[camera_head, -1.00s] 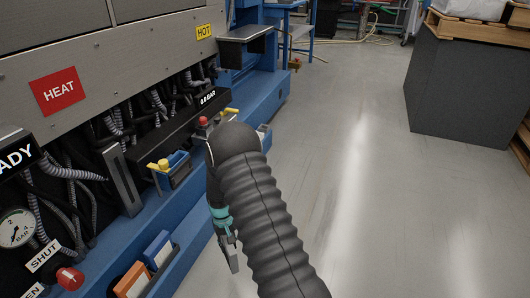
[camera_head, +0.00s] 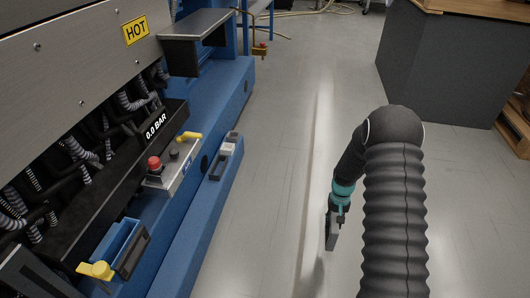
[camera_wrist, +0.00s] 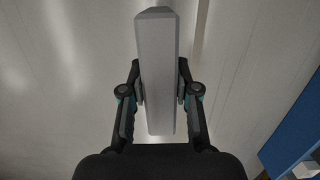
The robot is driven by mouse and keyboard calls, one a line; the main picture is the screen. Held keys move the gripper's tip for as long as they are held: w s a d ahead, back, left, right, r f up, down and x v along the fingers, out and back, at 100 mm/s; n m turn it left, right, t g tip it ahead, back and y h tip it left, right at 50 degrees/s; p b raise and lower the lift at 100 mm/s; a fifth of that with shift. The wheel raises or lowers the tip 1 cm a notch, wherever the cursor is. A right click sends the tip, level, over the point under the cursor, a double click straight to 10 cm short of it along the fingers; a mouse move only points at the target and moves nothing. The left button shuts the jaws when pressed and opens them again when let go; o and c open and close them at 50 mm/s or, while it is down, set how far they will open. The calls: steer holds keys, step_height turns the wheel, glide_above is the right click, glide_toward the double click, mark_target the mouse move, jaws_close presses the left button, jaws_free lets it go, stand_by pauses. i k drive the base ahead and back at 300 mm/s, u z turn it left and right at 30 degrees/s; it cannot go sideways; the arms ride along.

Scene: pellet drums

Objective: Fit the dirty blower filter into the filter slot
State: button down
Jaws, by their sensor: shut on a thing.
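My gripper (camera_head: 335,215) hangs over the open floor, to the right of the blue machine. It is shut on a grey, flat panel, the dirty blower filter (camera_head: 332,238). In the wrist view the filter (camera_wrist: 158,70) is a long grey bar seen edge-on, with a finger of my gripper (camera_wrist: 158,95) on each side. I cannot tell for certain whether this is the filter slot.
The blue machine ledge (camera_head: 228,105) runs along the left. A red button unit (camera_head: 170,168) and a small grey-white block (camera_head: 227,148) sit there. A "0.0 BAR" display (camera_head: 156,122) and hoses are behind. A dark cabinet (camera_head: 430,60) stands at back right. The floor between is clear.

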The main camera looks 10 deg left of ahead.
mark_target(177, 277)
steer(key=i, duration=1.3)
steer(key=u, duration=0.9)
steer(key=i, duration=0.5)
steer(key=u, duration=0.3)
